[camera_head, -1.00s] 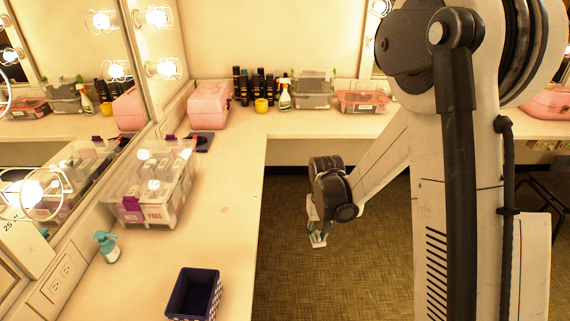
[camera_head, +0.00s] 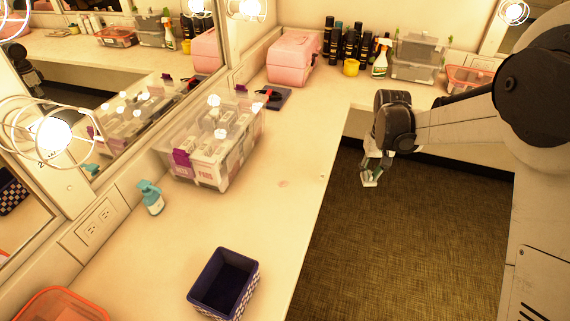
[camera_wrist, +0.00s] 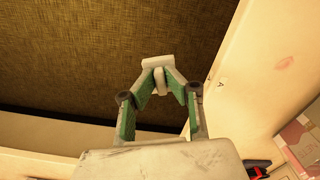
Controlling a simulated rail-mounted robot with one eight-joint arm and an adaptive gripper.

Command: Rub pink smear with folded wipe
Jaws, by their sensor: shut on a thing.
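The pink smear (camera_head: 283,183) is a small faint patch on the pale counter, right of the clear bin. It also shows at the upper right of the wrist view (camera_wrist: 284,63). My gripper (camera_head: 370,177) hangs over the floor beyond the counter's edge, to the right of the smear and apart from it. In the wrist view my gripper (camera_wrist: 159,80) has its green-lined fingers closed on a small whitish folded wipe (camera_wrist: 157,63). The wipe also shows as a pale bit at the fingertips in the head view (camera_head: 369,184).
A clear bin (camera_head: 215,150) with purple latches, a teal pump bottle (camera_head: 151,197) and a dark blue basket (camera_head: 223,284) stand on the counter. A pink case (camera_head: 293,57), dark bottles and a spray bottle (camera_head: 381,56) stand at the back. The counter around the smear is clear.

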